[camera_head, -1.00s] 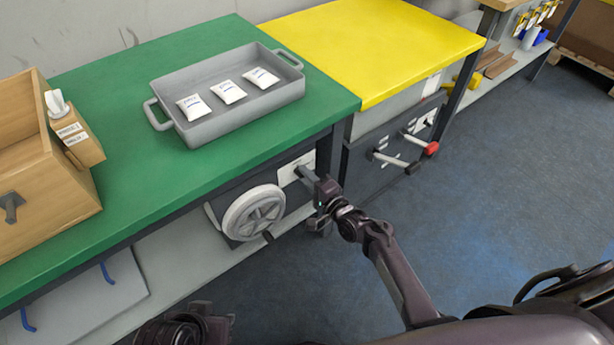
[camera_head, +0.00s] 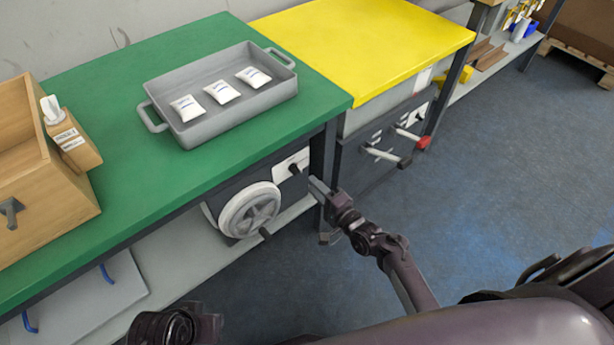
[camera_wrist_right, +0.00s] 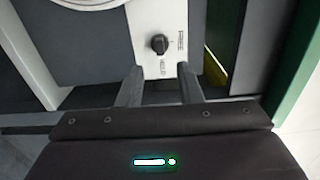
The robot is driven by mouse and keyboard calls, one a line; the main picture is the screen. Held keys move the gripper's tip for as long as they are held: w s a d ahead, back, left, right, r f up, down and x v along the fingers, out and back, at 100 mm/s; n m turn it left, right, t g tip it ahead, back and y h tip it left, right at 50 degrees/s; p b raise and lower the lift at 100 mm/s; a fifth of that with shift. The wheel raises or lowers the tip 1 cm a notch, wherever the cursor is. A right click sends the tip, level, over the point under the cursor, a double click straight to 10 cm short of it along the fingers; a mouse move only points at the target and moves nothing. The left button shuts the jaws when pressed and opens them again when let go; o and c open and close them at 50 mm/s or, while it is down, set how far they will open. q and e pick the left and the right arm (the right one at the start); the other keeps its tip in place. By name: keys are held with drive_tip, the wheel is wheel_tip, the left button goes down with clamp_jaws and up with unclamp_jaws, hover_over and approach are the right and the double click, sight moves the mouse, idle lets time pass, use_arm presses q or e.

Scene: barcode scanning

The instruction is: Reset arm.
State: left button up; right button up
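My right gripper (camera_head: 316,187) is in front of the green table's front, near the table leg, with its arm coming in from the lower right. In the right wrist view its two fingers (camera_wrist_right: 160,82) stand apart with nothing between them. A black knob (camera_wrist_right: 160,44) on a white panel (camera_wrist_right: 149,18) lies just beyond the fingertips, apart from them. The knob also shows in the head view (camera_head: 294,169). My left gripper (camera_head: 178,327) is at the bottom edge of the head view, dark and cut off, so its fingers cannot be made out.
A grey tray (camera_head: 217,129) with three white packets (camera_head: 222,92) stands on the green table (camera_head: 130,190). A wooden box (camera_head: 45,190) with a scanner-like item (camera_head: 53,110) is at left. A handwheel (camera_head: 249,210) sits under the table. Levers (camera_head: 385,156) show under the yellow table (camera_head: 365,40). Floor at right is clear.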

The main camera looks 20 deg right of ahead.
drive_tip(key=shift+s+d, duration=0.2)
drive_tip(key=shift+s, duration=0.4)
